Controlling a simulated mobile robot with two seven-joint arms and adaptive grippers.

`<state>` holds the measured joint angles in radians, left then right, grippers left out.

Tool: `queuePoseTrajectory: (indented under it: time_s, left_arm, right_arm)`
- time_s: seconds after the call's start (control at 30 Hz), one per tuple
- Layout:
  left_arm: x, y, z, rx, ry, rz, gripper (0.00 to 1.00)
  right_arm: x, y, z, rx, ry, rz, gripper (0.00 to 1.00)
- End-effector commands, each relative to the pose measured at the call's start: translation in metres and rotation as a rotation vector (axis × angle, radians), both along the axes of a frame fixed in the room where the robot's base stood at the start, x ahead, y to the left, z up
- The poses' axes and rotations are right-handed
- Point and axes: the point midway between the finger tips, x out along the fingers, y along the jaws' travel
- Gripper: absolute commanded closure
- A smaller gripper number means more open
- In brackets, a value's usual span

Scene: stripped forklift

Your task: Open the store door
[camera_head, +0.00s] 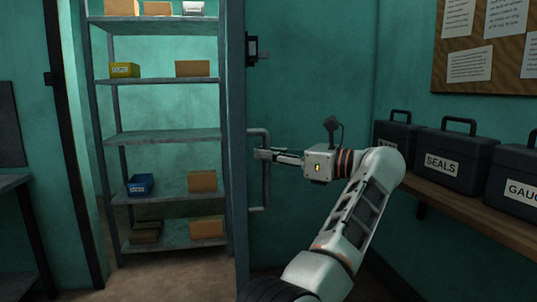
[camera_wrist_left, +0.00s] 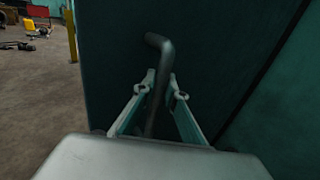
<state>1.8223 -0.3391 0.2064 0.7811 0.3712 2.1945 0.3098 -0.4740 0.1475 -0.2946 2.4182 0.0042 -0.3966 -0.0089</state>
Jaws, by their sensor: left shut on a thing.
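The store door (camera_head: 305,95) is a teal panel standing open, its near-vertical edge beside a doorway that shows shelves. A grey bar handle (camera_head: 265,190) is fixed upright on its face. My left gripper (camera_head: 268,155) is shut on the handle near its upper part. In the left wrist view, the fingers (camera_wrist_left: 158,95) close around the dark handle (camera_wrist_left: 160,50), with the dark door face (camera_wrist_left: 120,60) behind it. My right gripper is not in view.
Inside the doorway stands a metal shelf rack (camera_head: 165,135) with boxes and bins. A dark door post (camera_head: 62,120) is at left. At right, a wooden bench (camera_head: 450,205) holds black cases (camera_head: 455,160), close to my arm. Open floor (camera_wrist_left: 45,110) shows past the door edge.

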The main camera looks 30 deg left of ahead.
Motion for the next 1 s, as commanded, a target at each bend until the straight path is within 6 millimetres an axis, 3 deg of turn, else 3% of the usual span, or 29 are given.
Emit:
queuePoseTrajectory:
  time_s: [0.37, 0.4, 0.43, 0.47, 0.8, 1.0]
  left_arm:
    - [-0.001, 0.004, 0.006, 0.008, 0.001, 0.003, 1.00]
    - [-0.001, 0.003, 0.006, 0.008, 0.001, 0.003, 0.81]
    - [-0.001, 0.003, 0.005, 0.007, 0.000, 0.003, 0.73]
    - [-0.001, 0.003, 0.005, 0.007, 0.001, 0.003, 0.72]
    - [0.000, 0.001, 0.003, 0.004, 0.001, 0.000, 0.72]
    - [0.000, 0.001, 0.025, 0.004, -0.002, 0.000, 0.72]
  right_arm:
    - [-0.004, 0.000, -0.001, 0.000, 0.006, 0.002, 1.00]
    - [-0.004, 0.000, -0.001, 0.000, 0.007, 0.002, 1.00]
    - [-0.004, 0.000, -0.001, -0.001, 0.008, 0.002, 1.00]
    - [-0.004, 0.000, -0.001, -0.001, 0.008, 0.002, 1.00]
    - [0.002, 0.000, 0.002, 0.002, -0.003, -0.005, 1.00]
    - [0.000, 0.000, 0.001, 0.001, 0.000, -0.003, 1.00]
